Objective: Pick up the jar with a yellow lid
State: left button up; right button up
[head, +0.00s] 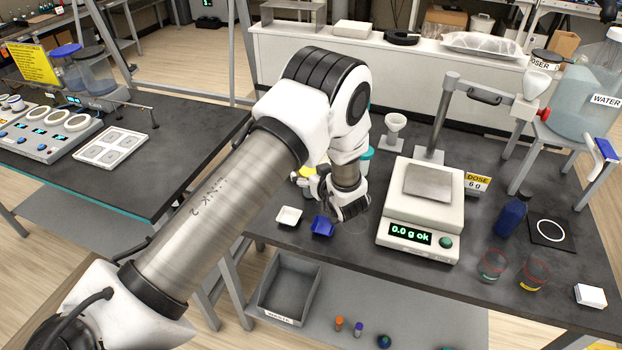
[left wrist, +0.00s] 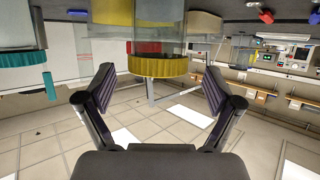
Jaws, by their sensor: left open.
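The jar with a yellow lid (head: 306,172) stands on the dark bench, mostly hidden behind my left gripper in the head view. In the left wrist view, which looks upside down, its yellow lid (left wrist: 158,67) is centred between and beyond the fingertips, with the clear jar body above it. My left gripper (head: 322,187) is open and close to the jar; its spread fingers (left wrist: 160,90) hold nothing. I cannot tell the exact gap. A teal-lidded jar (head: 367,154) stands behind my wrist and shows at the left of the wrist view (left wrist: 25,82). My right gripper is not in view.
A white dish (head: 289,216) and a blue dish (head: 322,226) lie in front of the gripper. A blue bottle (head: 511,214) and glass beakers are further right.

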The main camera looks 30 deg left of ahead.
pick_arm(q)
jog(key=x, duration=0.2)
jog(key=shift+w+f, duration=0.25)
jog(key=shift+w, duration=0.05)
jog(key=shift+s+r, duration=0.1)
jog(key=shift+s, duration=0.05)
jog(key=shift+c, duration=0.3)
jog(key=shift+s+d+r, duration=0.1)
jog(key=shift+r, duration=0.05)
jog(key=c, duration=0.5)
grip_shut()
